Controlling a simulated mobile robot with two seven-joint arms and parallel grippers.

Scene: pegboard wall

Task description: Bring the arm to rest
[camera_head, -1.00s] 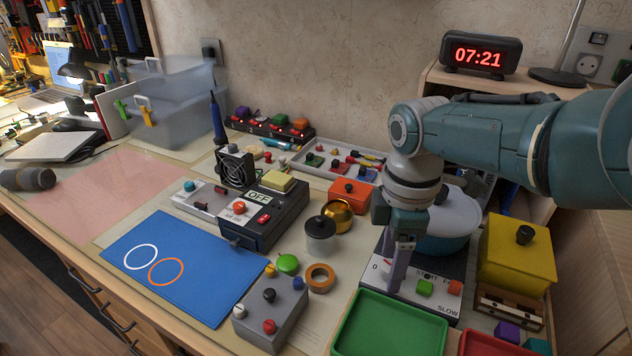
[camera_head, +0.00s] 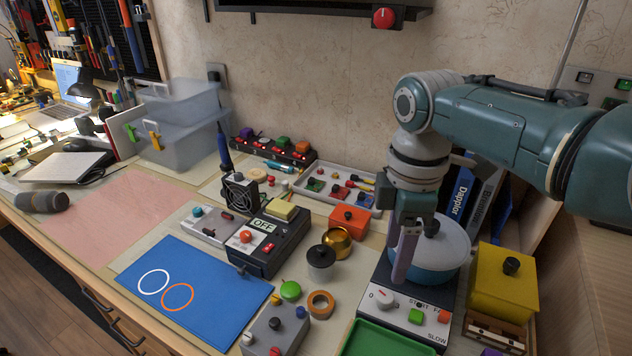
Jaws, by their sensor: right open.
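My right arm comes in from the right, and its gripper (camera_head: 402,268) points down, open and with nothing seen between its fingers. It is in front of a blue pot (camera_head: 452,272) with a pale lid, above the hotplate panel (camera_head: 375,322) with its white dial, green button and orange button. One finger largely hides the other. I cannot tell the exact height above the panel. My left gripper is not in view.
A yellow box (camera_head: 505,285) stands right of the pot, and a green tray (camera_head: 385,342) lies in front. Left are a brass bowl (camera_head: 338,240), an orange box (camera_head: 349,218) and a grey button box (camera_head: 277,330). A blue mat (camera_head: 190,290) lies farther left.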

